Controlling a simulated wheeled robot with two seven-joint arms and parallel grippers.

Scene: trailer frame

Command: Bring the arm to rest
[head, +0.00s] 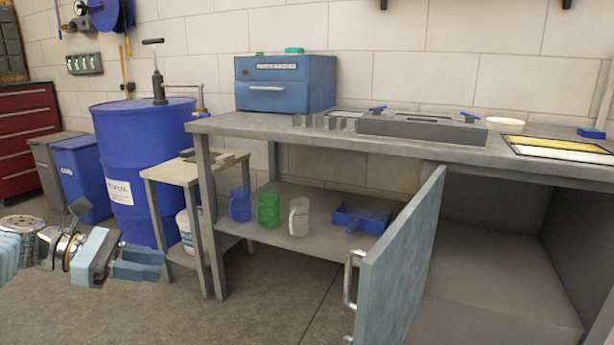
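My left arm comes in at the lower left, and its gripper (160,265) points right, in front of the small side table and over the floor. Its two blue fingers lie close together in this view, and I cannot tell whether there is a gap between them. I see nothing held in them. My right gripper is not in view. The cabinet door (398,270) under the workbench (225,124) stands open toward me, well to the right of the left gripper.
A small side table (160,172) and a blue drum (135,205) stand beyond the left gripper. The bench's lower shelf (265,236) holds blue, green and pale mugs and a blue tray-like item (362,218). The floor (255,305) between gripper and door is clear.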

